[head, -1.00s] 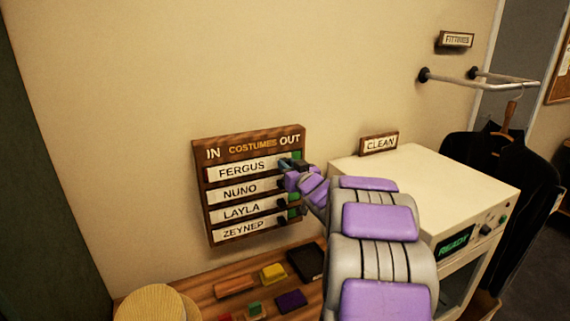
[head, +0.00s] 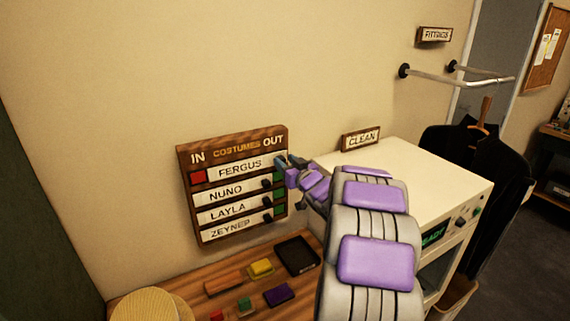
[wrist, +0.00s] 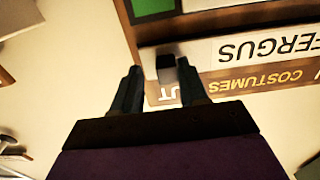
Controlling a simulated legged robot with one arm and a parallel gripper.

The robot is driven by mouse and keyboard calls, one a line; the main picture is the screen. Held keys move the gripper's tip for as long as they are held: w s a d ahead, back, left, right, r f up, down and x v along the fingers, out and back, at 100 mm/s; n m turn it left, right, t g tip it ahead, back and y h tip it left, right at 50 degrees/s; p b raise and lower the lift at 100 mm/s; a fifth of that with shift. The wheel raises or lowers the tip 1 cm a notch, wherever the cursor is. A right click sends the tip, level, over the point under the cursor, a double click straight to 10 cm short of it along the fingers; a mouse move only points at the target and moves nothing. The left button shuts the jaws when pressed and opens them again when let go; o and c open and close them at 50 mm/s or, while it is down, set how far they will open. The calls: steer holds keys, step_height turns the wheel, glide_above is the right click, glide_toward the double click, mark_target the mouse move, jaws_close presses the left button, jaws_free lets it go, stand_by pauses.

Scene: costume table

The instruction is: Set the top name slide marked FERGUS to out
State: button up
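The costume board (head: 238,141) hangs on the wall, with IN at its left and OUT at its right. In the head view, the top slide marked FERGUS (head: 240,170) sits to the right, with a red square (head: 197,177) bare at its left. My gripper (head: 284,161) is at its right end, under OUT. In the upside-down wrist view, my gripper (wrist: 158,84) has its fingers apart around the slide's dark knob (wrist: 165,68). The knob is nearer the finger on the FERGUS side; whether they touch is unclear.
Slides NUNO (head: 226,191), LAYLA (head: 228,211) and ZEYNEP (head: 230,229) sit left, with green at their right. Small coloured blocks and a black tray (head: 297,256) lie on the wooden table below.

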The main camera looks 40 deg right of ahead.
steer(key=shift+o, duration=0.4)
steer(key=shift+d, duration=0.1)
steer(key=shift+s+a, duration=0.1)
steer(key=shift+a, duration=0.15)
steer(key=p+v, duration=0.2)
steer(key=v, duration=1.5)
steer(key=shift+d+f, duration=0.2)
steer(key=shift+d, duration=0.1)
